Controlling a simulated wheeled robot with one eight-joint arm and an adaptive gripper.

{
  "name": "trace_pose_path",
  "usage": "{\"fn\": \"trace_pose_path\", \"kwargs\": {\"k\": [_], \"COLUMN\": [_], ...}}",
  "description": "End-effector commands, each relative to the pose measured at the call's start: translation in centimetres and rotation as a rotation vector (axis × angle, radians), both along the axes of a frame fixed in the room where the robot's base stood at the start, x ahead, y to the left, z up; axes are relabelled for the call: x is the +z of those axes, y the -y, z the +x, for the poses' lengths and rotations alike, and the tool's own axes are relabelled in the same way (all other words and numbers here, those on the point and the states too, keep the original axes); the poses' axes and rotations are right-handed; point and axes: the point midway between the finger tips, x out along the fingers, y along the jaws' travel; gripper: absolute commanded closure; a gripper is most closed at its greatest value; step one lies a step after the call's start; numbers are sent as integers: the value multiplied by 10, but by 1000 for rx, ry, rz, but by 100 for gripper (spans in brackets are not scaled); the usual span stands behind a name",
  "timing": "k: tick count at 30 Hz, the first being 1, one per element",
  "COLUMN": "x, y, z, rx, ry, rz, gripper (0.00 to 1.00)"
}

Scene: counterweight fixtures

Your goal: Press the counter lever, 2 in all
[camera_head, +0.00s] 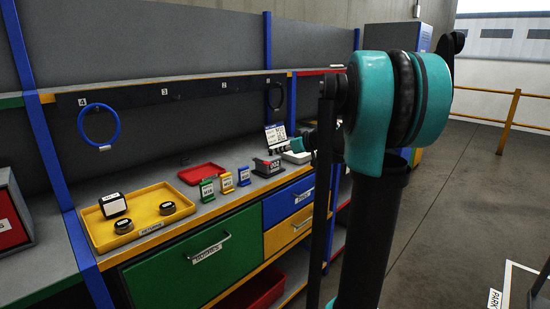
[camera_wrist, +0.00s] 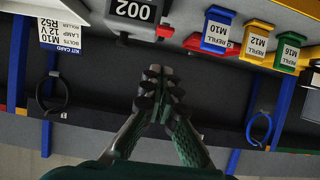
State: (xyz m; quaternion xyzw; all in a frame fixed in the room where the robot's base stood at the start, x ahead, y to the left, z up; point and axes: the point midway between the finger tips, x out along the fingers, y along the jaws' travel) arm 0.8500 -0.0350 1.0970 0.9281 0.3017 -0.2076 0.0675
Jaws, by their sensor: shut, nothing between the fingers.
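The counter (camera_head: 267,166) is a small grey and red box on the bench, right of the blue label stand. In the wrist view the counter (camera_wrist: 133,10) is at the top edge, partly cut off. Its digits appear as 002 there, though nearby labels are upside down. In the head view my arm mostly hides the gripper.
Green, yellow and blue refill stands (camera_head: 226,182) stand left of the counter. A kit card (camera_head: 276,136) stands behind it. A yellow tray (camera_head: 98,232) with dark round pieces and a red tray (camera_head: 201,173) are farther left. Rings hang on the back rail.

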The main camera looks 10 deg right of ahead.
Motion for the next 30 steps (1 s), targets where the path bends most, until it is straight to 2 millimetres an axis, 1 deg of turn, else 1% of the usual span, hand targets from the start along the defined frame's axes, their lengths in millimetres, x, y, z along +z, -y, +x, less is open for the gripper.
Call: {"fn": "trace_pose_path", "kwargs": {"k": [1, 4, 10, 15, 30], "x": [6, 16, 30, 33, 33], "y": [5, 14, 25, 27, 27], "z": [-7, -19, -34, -38, -38], "rx": [-3, -2, 0, 0, 1], "ry": [-1, 0, -1, 0, 0], "rz": [1, 0, 1, 0, 0], "gripper": [100, 100, 100, 100, 100]}}
